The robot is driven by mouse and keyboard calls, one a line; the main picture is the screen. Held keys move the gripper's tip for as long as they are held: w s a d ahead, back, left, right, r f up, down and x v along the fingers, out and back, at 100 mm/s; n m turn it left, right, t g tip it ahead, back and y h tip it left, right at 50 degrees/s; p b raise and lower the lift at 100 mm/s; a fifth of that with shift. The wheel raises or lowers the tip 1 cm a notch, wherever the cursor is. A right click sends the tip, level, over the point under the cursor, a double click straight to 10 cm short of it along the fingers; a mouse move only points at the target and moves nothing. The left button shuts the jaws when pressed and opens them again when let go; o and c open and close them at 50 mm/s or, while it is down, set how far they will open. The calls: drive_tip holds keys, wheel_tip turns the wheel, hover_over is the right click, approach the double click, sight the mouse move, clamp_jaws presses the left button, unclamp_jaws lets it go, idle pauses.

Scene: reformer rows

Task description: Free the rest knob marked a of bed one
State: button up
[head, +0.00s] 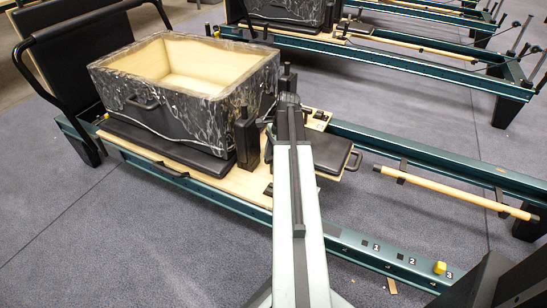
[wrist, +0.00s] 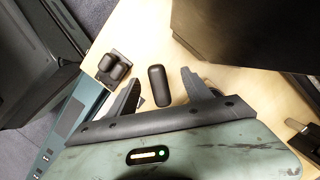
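Bed one appears to be the nearest reformer, with a teal frame (head: 210,195) and a pale wooden carriage deck. In the wrist view, my gripper (wrist: 161,76) is open, its two dark fingers apart over the pale wood. A black rounded knob (wrist: 157,88) shows between the fingers, and I cannot tell whether they touch it. No letter a is legible, so I cannot tell which is the marked rest knob. In the head view my arm hides the gripper's fingertips.
A black marbled box (head: 180,105) with a pale inside stands on the carriage, beside upright black posts (head: 248,140). A wooden bar (head: 455,192) lies to the right. A yellow knob (head: 440,267) sits on the numbered near rail. Carpet is free in front.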

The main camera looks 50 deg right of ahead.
drive_tip(key=p+v, duration=0.2)
drive_tip(key=a+p+v, duration=0.1)
drive_tip(key=p+v, duration=0.1)
drive_tip(key=p, duration=0.1)
drive_tip(key=p+v, duration=0.2)
drive_tip(key=v, duration=0.1)
drive_tip(key=shift+w+a+r, duration=0.25)
drive_tip(key=shift+w+a, duration=0.05)
drive_tip(key=shift+f, duration=0.15)
